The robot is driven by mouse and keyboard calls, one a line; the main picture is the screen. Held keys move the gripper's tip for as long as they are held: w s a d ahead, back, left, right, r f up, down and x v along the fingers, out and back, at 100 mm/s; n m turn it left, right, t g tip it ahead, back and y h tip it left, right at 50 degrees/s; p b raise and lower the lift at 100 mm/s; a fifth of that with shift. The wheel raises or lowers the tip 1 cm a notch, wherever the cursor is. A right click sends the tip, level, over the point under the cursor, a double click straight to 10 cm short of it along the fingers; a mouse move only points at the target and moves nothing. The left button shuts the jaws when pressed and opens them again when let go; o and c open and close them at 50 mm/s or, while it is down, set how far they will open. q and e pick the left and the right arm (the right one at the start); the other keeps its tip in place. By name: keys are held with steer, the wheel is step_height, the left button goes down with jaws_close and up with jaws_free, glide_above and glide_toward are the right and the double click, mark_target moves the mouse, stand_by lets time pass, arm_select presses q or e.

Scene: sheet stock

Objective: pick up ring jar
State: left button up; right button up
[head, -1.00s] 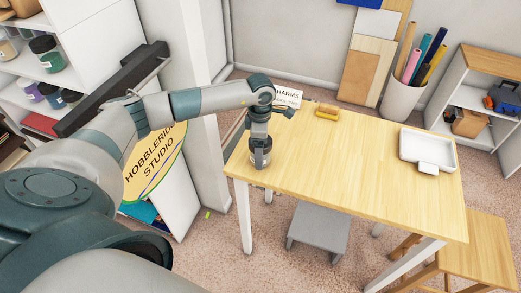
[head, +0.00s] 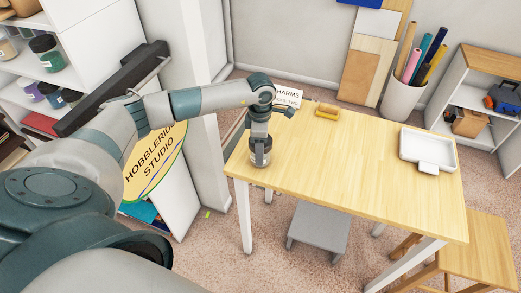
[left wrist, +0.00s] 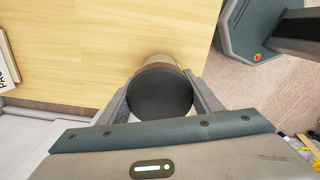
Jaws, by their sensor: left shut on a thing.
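The ring jar (head: 259,159) is at the left end of the wooden table, below my left gripper (head: 260,150). In the left wrist view its round dark lid (left wrist: 160,95) fills the space between the two fingers, and part of the jar's side shows beyond it. My left gripper (left wrist: 160,100) is shut on the jar, a finger on each side. I cannot tell whether the jar's base touches the tabletop. My right gripper is in neither view.
The wooden table (head: 350,165) is mostly clear. A yellow-brown block (head: 327,111) and a sign card (head: 288,96) are at its back edge. A white tray (head: 428,146) is at its right. A grey stool (head: 319,228) stands below.

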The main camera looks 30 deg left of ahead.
arm_select(q)
steer(key=shift+r, duration=0.1)
steer(key=shift+r+b, duration=0.55)
steer(key=shift+b, duration=0.05)
step_height(320, 180, up, 2)
steer(key=shift+w+r+b, duration=0.1)
steer(key=shift+b, duration=0.7)
steer(key=d+r+b, duration=0.5)
steer(key=d+r, duration=0.2)
steer(key=d, duration=0.4)
steer(key=shift+w+d+r, duration=0.25)
steer(key=shift+w+d, duration=0.1)
